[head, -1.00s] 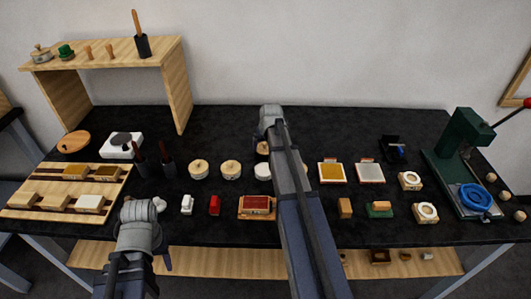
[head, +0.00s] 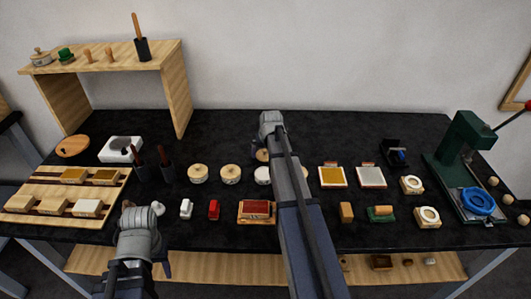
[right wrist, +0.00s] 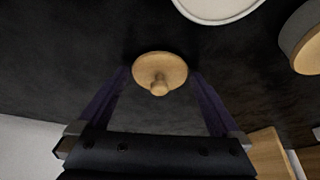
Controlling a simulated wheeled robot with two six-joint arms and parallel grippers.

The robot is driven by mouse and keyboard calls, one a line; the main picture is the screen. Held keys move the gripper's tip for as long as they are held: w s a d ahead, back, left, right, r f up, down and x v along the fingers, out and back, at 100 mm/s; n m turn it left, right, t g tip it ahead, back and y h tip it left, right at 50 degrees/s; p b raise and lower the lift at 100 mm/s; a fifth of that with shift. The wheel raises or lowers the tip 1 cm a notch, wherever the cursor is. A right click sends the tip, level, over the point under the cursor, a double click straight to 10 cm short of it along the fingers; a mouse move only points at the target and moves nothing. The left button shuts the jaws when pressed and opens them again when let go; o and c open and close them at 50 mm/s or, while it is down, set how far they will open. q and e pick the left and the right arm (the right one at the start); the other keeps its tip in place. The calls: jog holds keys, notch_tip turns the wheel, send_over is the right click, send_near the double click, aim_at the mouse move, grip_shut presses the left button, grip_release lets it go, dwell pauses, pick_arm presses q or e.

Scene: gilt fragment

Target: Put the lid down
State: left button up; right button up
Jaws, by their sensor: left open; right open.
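The lid is a round pale wooden disc with a knob (right wrist: 160,84). In the right wrist view it lies on the dark worktop between the fingers of my open right gripper (right wrist: 160,71), with no clear sign of contact. In the head view the lid (head: 262,155) is partly hidden by my right arm. A white round jar (head: 263,175) with no wooden top showing stands just in front of it; its pale rim also shows in the right wrist view (right wrist: 215,10). My left gripper (head: 164,268) is open, low at the front left, mostly hidden by its wrist.
Two jars with wooden lids (head: 198,173) (head: 231,174) stand left of the white jar. Gold and pale square pads (head: 331,177) (head: 371,177) lie right of my right arm. A green press (head: 460,150) stands at the far right.

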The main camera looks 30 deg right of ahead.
jog(key=p+v, duration=1.1)
jog(key=v, duration=0.1)
jog(key=shift+r, duration=0.1)
jog(key=s+a+f+n+g+y, duration=0.15)
jog(key=s+a, duration=0.25)
jog(key=a, duration=0.6)
jog(key=s+a+n+g+h, duration=0.1)
jog(key=s+a+n, duration=0.15)
jog(key=a, duration=0.75)
jog(key=s+a+n+g, duration=0.2)
jog(key=s+a+n, duration=0.1)
jog(key=s+a, duration=1.2)
jog(key=shift+s, duration=0.15)
jog(key=shift+a, duration=0.15)
jog(key=shift+c, duration=0.2)
